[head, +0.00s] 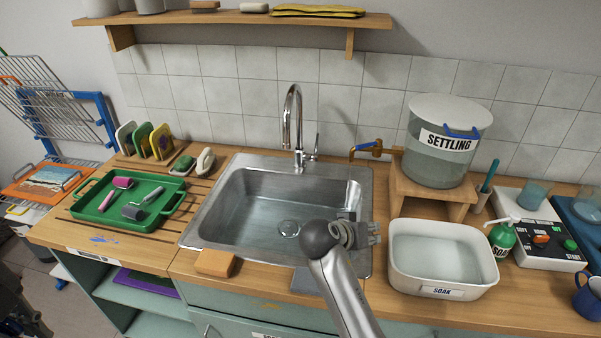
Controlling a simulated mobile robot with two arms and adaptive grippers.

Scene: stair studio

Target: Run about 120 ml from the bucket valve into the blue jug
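The clear bucket (437,157) with a white lid and a SETTLING label stands on a wooden stand right of the sink. A dark blue jug (590,298) with a handle stands at the right edge of the counter, partly cut off by the frame. My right gripper (374,233) is over the sink's front right corner, below the valve and well left of the jug. It looks empty, but its fingers are too small to judge. My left gripper is out of view.
The sink (260,215) with its tall tap (294,125) is left of the stand. A white SOAK tub (440,258) of water stands in front of the bucket, with a green soap bottle (502,238) and a control box (545,240) right of it. A green tray (95,219) lies left.

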